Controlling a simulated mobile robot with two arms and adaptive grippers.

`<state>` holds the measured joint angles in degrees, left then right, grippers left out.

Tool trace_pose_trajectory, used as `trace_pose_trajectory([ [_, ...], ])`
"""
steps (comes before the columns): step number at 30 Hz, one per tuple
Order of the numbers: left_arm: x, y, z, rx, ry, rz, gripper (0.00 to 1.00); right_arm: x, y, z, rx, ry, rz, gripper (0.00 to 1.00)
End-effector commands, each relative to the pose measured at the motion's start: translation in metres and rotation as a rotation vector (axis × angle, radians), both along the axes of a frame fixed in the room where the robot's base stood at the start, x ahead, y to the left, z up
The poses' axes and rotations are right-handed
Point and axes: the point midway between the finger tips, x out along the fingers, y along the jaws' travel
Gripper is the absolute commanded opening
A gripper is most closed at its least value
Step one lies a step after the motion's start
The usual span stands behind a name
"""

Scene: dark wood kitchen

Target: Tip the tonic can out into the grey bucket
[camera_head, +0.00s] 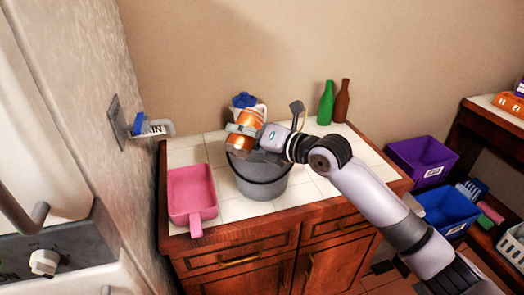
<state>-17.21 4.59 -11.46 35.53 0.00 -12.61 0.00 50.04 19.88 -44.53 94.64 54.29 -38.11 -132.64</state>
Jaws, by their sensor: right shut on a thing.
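The grey bucket (262,187) stands on the white tiled counter. My right gripper (243,131) comes in from the right and is shut on an orange and white can (241,143), which I take for the tonic can. The can is tilted and held over the left part of the bucket's opening. The gripper and can hide much of the bucket's rim and inside. I cannot tell whether anything is coming out of the can. My left gripper is not in view.
A pink dustpan-like scoop (191,190) lies left of the bucket. A blue-topped white container (244,100) stands behind the can. Green (326,103) and brown (342,103) bottles stand at the back. Purple (422,158) and blue (446,209) bins are at the right.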

Motion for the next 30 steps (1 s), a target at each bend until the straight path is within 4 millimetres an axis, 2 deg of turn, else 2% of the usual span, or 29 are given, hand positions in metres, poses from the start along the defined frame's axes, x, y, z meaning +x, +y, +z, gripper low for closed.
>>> trace_pose_trajectory([
  [1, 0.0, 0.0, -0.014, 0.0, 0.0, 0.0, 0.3, 0.002, -0.001, -0.002, -0.02, -0.043, -0.001, 0.16],
  [6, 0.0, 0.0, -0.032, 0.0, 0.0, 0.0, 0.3, 0.003, -0.003, 0.011, -0.124, -0.231, 0.0, 0.16],
  [9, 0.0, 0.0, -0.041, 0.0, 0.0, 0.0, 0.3, -0.003, 0.001, 0.004, -0.176, -0.324, 0.003, 0.16],
  [11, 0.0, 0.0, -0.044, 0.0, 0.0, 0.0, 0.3, -0.006, 0.003, 0.004, -0.204, -0.378, 0.001, 0.16],
  [12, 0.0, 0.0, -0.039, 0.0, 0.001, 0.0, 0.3, -0.008, 0.004, 0.013, -0.223, -0.417, 0.001, 0.16],
  [15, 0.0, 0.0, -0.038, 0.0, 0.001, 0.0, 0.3, -0.012, 0.006, 0.02, -0.272, -0.506, 0.002, 0.16],
  [16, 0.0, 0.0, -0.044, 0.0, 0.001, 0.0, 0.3, -0.013, 0.007, 0.013, -0.287, -0.53, 0.002, 0.16],
  [21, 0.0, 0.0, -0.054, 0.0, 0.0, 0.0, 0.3, -0.019, 0.01, 0.009, -0.355, -0.657, 0.001, 0.16],
  [30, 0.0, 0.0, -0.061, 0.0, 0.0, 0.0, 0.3, -0.024, 0.013, 0.009, -0.424, -0.784, 0.002, 0.16],
])
